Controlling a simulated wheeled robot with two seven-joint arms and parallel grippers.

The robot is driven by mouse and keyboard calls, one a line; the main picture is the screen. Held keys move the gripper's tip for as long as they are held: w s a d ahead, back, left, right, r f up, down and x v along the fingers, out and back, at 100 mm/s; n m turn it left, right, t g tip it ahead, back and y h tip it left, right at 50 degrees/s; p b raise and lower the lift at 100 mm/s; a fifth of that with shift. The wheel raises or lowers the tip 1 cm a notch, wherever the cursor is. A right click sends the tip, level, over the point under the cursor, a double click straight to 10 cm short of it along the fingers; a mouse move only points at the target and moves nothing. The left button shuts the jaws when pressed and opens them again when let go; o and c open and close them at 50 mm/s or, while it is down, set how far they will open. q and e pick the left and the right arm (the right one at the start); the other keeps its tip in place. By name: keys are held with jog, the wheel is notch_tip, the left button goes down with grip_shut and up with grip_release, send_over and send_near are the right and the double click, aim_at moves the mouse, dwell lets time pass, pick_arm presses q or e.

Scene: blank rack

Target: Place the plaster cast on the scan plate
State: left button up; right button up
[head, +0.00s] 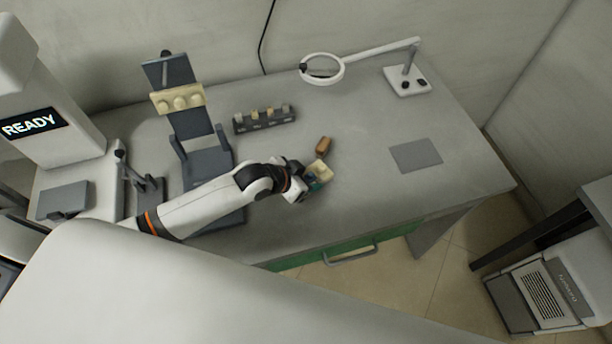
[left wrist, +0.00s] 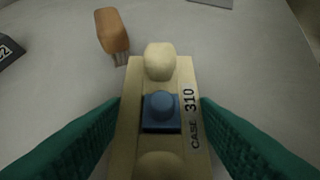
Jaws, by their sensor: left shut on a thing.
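The plaster cast (head: 322,169) is a cream block held in my left gripper (head: 314,181) over the desk, right of its middle. In the left wrist view the cast (left wrist: 182,78) lies between the two green fingers (left wrist: 160,135). It carries raised cream teeth, a blue piece in the middle and a "CASE 310" label. I cannot tell whether it touches the desk. A flat grey plate (head: 62,200) sits on the base of the white machine marked READY (head: 35,122), and looks like the scan plate. Nothing lies on it. My right gripper does not show.
A brown-handled brush (head: 323,144) lies just behind the cast. A dark rack with small pieces (head: 264,123) and a dark stand holding another cream cast (head: 180,101) are to the left. A magnifier lamp (head: 406,82) and bare grey mat (head: 416,155) are to the right.

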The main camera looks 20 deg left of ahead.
pick_arm(q)
jog(key=o, duration=1.1)
jog(key=shift+f, duration=0.1)
jog(key=shift+c, duration=0.2)
